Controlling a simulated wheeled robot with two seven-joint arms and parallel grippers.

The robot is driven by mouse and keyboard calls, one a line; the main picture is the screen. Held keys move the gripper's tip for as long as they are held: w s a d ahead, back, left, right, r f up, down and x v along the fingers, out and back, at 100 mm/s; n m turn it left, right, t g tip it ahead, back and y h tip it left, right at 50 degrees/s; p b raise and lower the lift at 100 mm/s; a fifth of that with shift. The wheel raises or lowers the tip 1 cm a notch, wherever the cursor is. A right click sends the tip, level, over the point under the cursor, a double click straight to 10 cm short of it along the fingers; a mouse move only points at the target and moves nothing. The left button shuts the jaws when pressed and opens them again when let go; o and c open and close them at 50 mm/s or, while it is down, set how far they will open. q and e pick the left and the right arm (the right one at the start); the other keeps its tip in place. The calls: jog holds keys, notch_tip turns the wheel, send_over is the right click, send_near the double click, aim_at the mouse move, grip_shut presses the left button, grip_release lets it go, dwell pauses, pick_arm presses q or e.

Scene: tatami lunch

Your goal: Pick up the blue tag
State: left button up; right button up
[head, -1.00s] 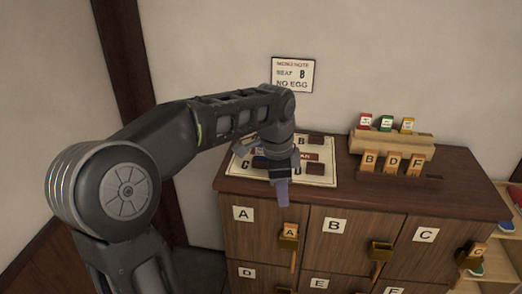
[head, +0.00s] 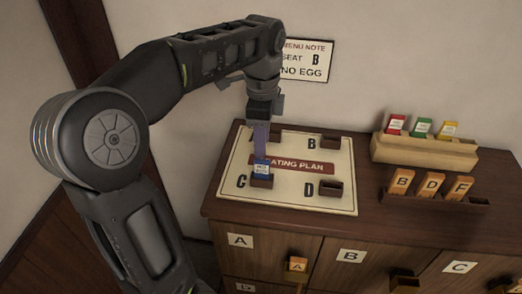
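The blue tag (head: 262,167) has a white label and stands upright in the small brown holder (head: 262,182) beside the letter C on the seating plan board (head: 300,201). My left gripper (head: 261,153) points down from above, its fingertips at the top edge of the blue tag. Only one purplish finger shows from this side, so I cannot tell whether the fingers are apart, or whether they touch the tag. My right gripper is not in view.
The holder by D (head: 331,188) looks empty. A wooden rack (head: 424,151) with red, green and yellow tags stands at the right, behind a row of orange lettered tags (head: 430,185). A menu note (head: 306,61) hangs on the wall. Cabinet drawers are below.

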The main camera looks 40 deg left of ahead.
aim_at(262, 160)
pick_arm(q)
jog(key=shift+w+a, duration=0.1)
jog(key=shift+r, duration=0.1)
jog(key=shift+f+b, duration=0.3)
jog(key=shift+f, duration=1)
jog(key=f, duration=0.2)
jog(key=f+p, duration=0.1)
jog(key=f, duration=0.2)
jog(key=shift+s+d+f, duration=0.1)
jog(key=shift+s+d, duration=0.1)
jog(key=shift+c, duration=0.4)
grip_shut()
